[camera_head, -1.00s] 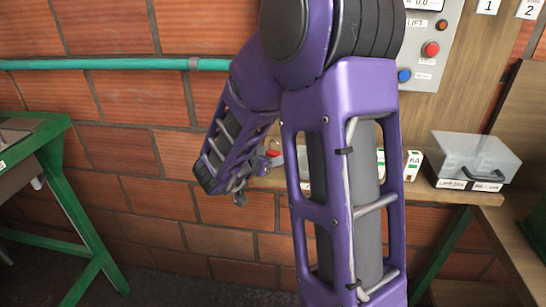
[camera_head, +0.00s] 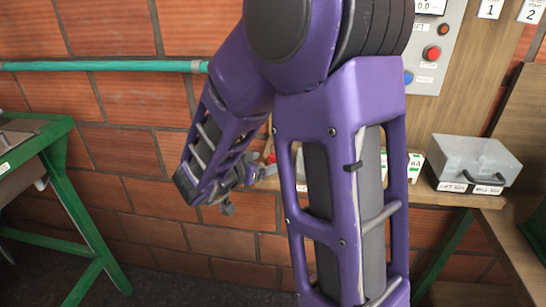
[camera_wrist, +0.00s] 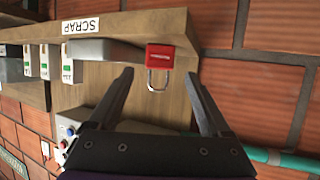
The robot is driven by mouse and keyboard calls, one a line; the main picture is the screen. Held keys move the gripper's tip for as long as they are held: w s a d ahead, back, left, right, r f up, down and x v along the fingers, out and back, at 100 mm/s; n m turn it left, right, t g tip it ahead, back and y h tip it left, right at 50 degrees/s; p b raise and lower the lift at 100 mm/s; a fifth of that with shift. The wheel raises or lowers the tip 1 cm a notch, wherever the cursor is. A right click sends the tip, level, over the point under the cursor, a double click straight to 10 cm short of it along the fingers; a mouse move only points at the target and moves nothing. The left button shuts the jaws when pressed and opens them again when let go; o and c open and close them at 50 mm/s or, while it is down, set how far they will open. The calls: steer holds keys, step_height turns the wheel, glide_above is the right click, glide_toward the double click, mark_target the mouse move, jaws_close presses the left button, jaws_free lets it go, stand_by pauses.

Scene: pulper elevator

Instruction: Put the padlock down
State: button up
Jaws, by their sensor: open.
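The padlock (camera_wrist: 161,57) has a red body and a pale metal shackle. In the wrist view, which looks upside down, it rests at the wooden shelf's edge, with its shackle pointing down in the picture. My gripper (camera_wrist: 159,74) is open, one finger on each side of the padlock's line, with visible gaps and no contact that I can see. In the head view, my gripper (camera_head: 252,174) is partly hidden by my arm, beside a small red patch that looks like the padlock (camera_head: 270,158).
The wooden shelf (camera_wrist: 125,24) bears a SCRAP label (camera_wrist: 81,26) and several small boxes. In the head view, a clear-lidded box (camera_head: 475,160) stands at the right. A control panel (camera_head: 432,60) and green pipe (camera_head: 110,66) are on the wall. A green-framed table (camera_head: 62,165) stands left.

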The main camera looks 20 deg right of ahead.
steer(key=v, duration=0.6)
steer(key=shift+s+a+r+p, duration=0.2)
steer(key=shift+a+p, duration=0.1)
steer(key=shift+p, duration=0.1)
